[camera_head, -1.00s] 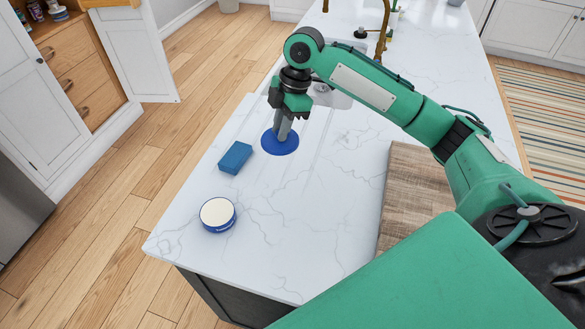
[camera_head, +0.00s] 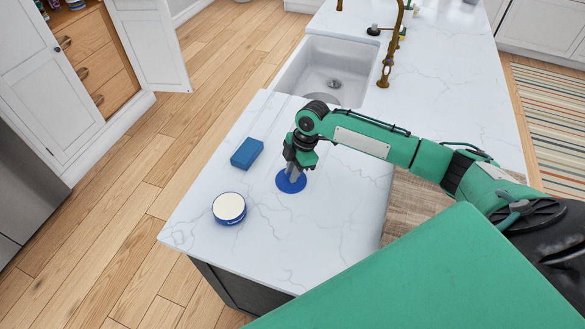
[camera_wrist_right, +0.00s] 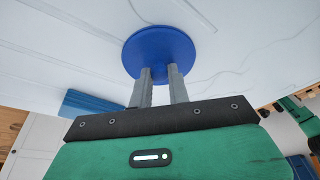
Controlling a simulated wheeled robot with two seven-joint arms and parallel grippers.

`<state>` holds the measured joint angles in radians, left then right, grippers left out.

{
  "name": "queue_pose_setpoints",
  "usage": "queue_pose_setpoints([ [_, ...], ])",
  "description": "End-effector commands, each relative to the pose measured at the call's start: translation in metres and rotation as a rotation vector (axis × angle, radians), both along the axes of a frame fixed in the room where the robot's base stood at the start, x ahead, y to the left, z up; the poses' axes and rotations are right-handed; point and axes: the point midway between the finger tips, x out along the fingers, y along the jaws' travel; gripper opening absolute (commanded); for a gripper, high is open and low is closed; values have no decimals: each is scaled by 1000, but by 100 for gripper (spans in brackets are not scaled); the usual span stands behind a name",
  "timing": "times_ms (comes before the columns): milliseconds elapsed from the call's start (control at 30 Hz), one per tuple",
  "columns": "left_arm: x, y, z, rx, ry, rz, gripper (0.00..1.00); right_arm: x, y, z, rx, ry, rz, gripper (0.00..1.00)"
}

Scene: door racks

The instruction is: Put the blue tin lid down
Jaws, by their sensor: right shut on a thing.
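The blue tin lid (camera_head: 291,182) is a flat round disc at my right gripper (camera_head: 294,173), over the white marble counter. The lid also shows in the right wrist view (camera_wrist_right: 158,52), with the two grey fingers (camera_wrist_right: 158,75) meeting its near part. My right gripper is shut on the lid. Whether the lid touches the counter or hangs just above it, I cannot tell. The open round tin (camera_head: 229,208), blue-sided with a cream top, stands on the counter left of and nearer than the lid. My left gripper is not in view.
A blue sponge (camera_head: 247,153) lies left of the lid. A wooden board (camera_head: 418,205) lies to the right, partly under my arm. The sink (camera_head: 325,70) and brass tap (camera_head: 391,55) are behind. The counter (camera_head: 300,245) is bare in front of the lid.

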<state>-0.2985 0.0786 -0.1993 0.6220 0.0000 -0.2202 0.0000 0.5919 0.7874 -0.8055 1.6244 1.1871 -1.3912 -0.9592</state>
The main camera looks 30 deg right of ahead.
Motion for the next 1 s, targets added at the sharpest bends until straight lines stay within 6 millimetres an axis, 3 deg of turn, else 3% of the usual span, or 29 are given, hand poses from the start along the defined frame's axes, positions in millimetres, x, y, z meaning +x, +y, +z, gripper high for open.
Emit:
queue_pose_setpoints([
  [333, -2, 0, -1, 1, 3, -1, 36, 0, 0, -4, 1, 0, 0, 0],
  [367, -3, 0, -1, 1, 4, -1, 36, 0, 0, -4, 1, -1, 0, 22],
  [467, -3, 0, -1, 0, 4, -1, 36, 0, 0, -3, 1, -1, 0, 40],
  [833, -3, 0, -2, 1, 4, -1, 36, 1, -1, 2, 0, -3, 0, 40],
  [1000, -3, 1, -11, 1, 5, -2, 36, 1, -10, 27, 0, -6, -1, 40],
])
